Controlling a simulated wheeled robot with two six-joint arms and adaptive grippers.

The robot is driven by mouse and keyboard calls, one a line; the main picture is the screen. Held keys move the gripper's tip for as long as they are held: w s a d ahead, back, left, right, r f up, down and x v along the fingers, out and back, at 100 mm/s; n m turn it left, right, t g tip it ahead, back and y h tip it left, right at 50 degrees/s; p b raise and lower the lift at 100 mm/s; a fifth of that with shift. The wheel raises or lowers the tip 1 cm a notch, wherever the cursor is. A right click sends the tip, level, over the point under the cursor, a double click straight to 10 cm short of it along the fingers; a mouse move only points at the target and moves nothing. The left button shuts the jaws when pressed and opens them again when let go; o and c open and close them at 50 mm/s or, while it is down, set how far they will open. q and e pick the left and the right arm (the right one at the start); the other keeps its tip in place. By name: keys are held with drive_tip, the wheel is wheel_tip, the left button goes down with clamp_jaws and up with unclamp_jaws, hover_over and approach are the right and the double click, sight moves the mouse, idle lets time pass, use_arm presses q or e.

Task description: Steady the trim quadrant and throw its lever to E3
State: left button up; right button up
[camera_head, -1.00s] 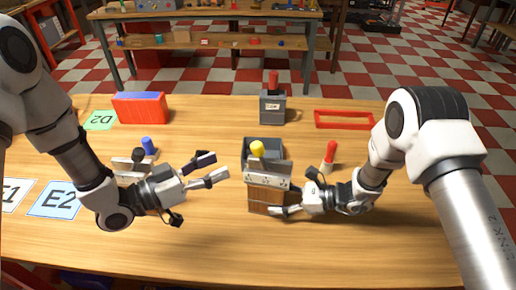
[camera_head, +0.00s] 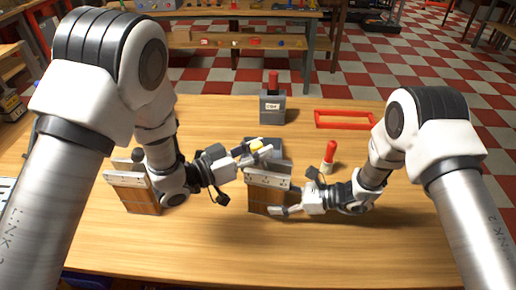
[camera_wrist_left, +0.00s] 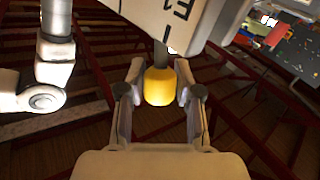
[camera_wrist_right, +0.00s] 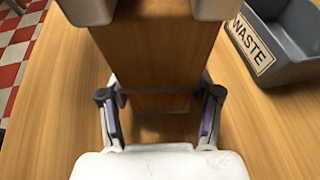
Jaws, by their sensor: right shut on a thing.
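The trim quadrant has a wooden body (camera_head: 268,203) and a pale marked top plate (camera_head: 268,175), and stands at mid-table. My left gripper (camera_head: 252,152) is open around the knob, one finger on each side, with narrow gaps. My right gripper (camera_wrist_right: 162,112) is shut on the wooden body from the right, low down. Part of a printed mark shows on the plate (camera_wrist_left: 180,12) in the left wrist view; most of the scale is out of sight.
A grey WASTE bin (camera_wrist_right: 275,45) stands just behind the quadrant. A second wooden unit (camera_head: 137,200) is at the left, partly behind my left arm. A red-topped piece (camera_head: 328,158), a grey box with a red handle (camera_head: 272,107) and a red frame (camera_head: 346,120) stand beyond. The front table is clear.

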use_arm(q)
clamp_jaws()
drive_tip(key=shift+s+d+r+m+y, duration=0.1)
drive_tip(key=shift+d+r+m+y, duration=0.05)
drive_tip(key=shift+d+m+y, duration=0.4)
drive_tip(key=o, duration=0.8)
unclamp_jaws()
drive_tip(key=shift+a, duration=0.1)
drive_tip(key=shift+c, duration=0.2)
